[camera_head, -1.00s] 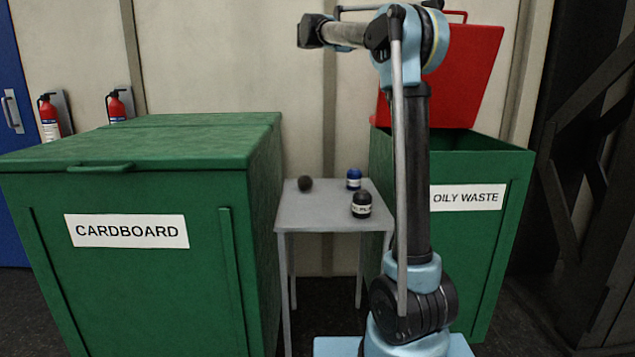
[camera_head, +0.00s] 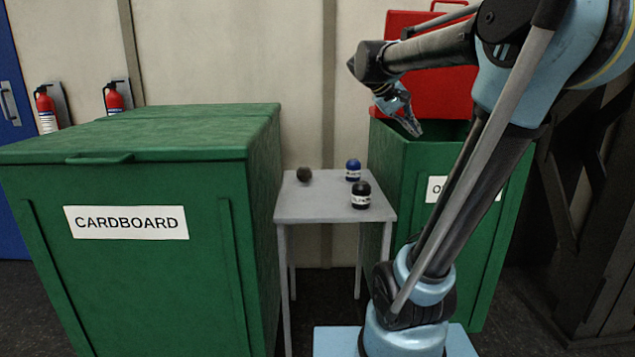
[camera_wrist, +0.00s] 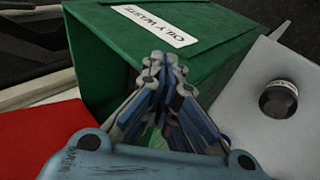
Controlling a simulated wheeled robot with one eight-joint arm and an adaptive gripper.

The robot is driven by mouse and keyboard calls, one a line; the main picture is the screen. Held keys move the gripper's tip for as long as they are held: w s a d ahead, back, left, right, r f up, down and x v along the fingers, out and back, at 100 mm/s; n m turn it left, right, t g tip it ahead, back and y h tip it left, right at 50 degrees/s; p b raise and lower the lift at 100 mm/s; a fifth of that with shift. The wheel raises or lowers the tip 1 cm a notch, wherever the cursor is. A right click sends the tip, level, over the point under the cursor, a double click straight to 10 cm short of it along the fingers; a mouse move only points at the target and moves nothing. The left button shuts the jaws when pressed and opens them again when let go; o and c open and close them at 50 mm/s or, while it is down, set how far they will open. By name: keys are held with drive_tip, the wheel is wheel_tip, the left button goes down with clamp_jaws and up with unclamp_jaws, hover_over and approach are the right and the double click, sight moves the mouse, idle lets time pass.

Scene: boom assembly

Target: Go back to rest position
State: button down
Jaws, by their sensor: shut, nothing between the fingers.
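My gripper (camera_head: 409,115) is shut and empty.
The bin's red lid (camera_head: 440,90) stands raised. The closed green cardboard bin (camera_head: 120,270) stands left.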

drive_tip(key=s+a+f+y, duration=0.2)
drive_tip(key=s+a+f, duration=0.1)
drive_tip(key=s+f, duration=0.4)
drive_tip(key=s+a+f+y, duration=0.3)
drive_tip(key=s+f, duration=0.5)
drive_tip(key=f, duration=0.5)
drive_tip(key=s+a+f+y, duration=0.3)
drive_tip(key=s+f, duration=0.5)
drive_tip(key=f, duration=0.3)
drive_tip(key=shift+a+m, duration=0.25)
drive_tip(key=shift+m, duration=0.15)
drive_tip(key=shift+w+f, duration=0.25)
drive_tip(key=shift+w, duration=0.2)
